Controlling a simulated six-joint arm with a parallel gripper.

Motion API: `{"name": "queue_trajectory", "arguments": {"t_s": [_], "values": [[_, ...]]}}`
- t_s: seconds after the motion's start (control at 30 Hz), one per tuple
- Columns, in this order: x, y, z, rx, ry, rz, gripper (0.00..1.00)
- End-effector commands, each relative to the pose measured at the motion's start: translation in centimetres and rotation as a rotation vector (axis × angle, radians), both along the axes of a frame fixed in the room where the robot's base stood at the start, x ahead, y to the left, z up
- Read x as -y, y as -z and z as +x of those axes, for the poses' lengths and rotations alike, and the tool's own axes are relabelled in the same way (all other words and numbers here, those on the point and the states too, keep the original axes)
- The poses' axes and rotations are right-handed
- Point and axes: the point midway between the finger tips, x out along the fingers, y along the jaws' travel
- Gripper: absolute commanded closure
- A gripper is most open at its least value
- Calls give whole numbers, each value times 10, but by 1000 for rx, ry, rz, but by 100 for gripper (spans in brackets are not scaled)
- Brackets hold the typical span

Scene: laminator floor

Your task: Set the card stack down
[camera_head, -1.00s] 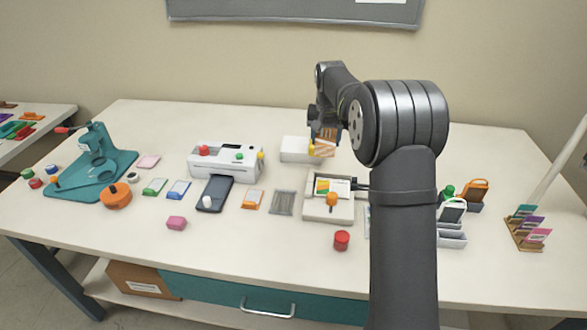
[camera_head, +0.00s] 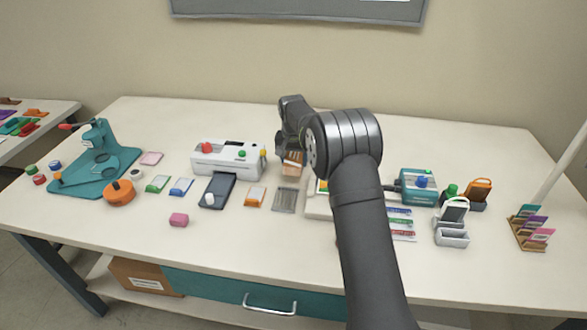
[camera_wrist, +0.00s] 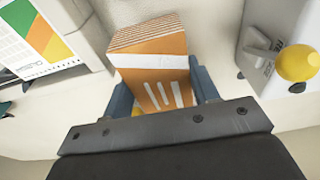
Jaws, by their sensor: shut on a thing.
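The card stack (camera_wrist: 152,62), orange with white bands and visible layered edges, is between the blue fingers of my gripper (camera_wrist: 163,92) in the wrist view. My gripper is shut on it. In the head view my gripper (camera_head: 291,168) and the orange card stack (camera_head: 292,158) are just right of the white laminator (camera_head: 225,160) and behind the grey ribbed tray (camera_head: 286,199). The stack appears raised above the table. Its lower end is partly hidden by the gripper in the wrist view.
The laminator's yellow knob (camera_wrist: 298,63) is close on the right in the wrist view. A white device with a printed sheet (camera_wrist: 38,35) is on the left there. My arm covers part of it in the head view. A teal device (camera_head: 418,187) stands to the right.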

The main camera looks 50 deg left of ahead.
Motion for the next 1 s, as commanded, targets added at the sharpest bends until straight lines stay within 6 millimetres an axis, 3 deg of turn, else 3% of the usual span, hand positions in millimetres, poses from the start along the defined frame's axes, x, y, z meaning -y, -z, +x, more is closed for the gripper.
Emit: {"name": "queue_trajectory", "arguments": {"t_s": [0.13,0.37,0.73,0.77,0.8,0.87,1.0], "values": [[-2,8,-1,-1,0,-1,72],[-2,39,-1,0,0,0,72],[-2,44,-1,0,0,0,72],[-2,45,-1,0,0,0,44],[-2,44,-1,0,0,0,36],[-2,44,-1,0,0,0,24],[-2,44,-1,0,0,0,24]]}}
